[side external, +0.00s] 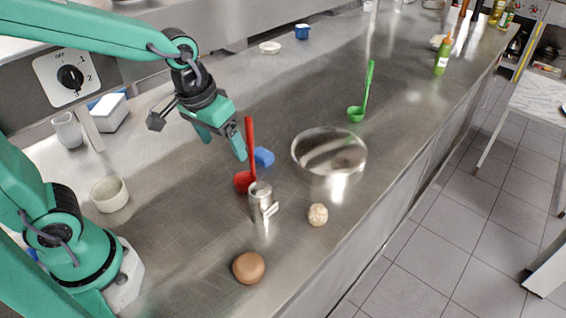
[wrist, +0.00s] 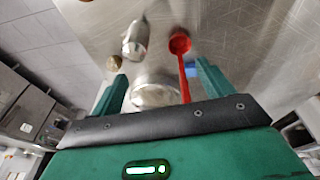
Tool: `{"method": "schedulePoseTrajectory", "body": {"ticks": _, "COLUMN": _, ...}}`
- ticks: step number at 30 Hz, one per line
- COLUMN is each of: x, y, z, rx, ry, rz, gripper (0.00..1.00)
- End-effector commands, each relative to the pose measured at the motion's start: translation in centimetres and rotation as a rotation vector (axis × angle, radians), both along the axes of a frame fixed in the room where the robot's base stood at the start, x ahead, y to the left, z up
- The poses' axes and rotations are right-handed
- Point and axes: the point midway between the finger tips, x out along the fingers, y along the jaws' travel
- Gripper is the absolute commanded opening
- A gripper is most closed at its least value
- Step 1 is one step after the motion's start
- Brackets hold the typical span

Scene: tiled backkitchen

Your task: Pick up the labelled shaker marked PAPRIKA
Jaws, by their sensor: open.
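A steel cylinder (side external: 260,203) stands upright in the middle of the counter, with a small pale piece, perhaps a label, on its front. It is the likeliest shaker, but I cannot read PAPRIKA on anything. It also shows in the wrist view as a metal cylinder (wrist: 135,42), beyond my fingers and left of centre. My gripper (side external: 222,145) is open and empty, above the counter, up and to the left of the cylinder in the side view. In the wrist view my gripper (wrist: 161,72) has its two green fingers apart, with nothing held between them.
A red ladle (side external: 246,180) stands close beside the cylinder, a blue block (side external: 263,157) behind it. A steel bowl (side external: 329,152) and a beige ball (side external: 318,215) are to the right. A brown ball (side external: 248,267) lies in front, a white ramekin (side external: 109,195) to the left.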

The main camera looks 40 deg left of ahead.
Motion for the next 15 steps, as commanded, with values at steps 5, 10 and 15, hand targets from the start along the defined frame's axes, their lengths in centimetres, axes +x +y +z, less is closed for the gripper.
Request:
{"method": "schedulePoseTrajectory", "body": {"ticks": 5, "x": 1.7, "y": -2.0, "z": -2.7, "rx": 0.002, "ry": 0.071, "rz": 0.017, "gripper": 0.80}}
{"method": "schedulePoseTrajectory", "body": {"ticks": 10, "x": 3.0, "y": -3.9, "z": -5.4, "rx": 0.008, "ry": 0.130, "rz": 0.037, "gripper": 0.80}}
{"method": "schedulePoseTrajectory", "body": {"ticks": 15, "x": 3.8, "y": -5.3, "z": -7.7, "rx": 0.016, "ry": 0.174, "rz": 0.056, "gripper": 0.80}}
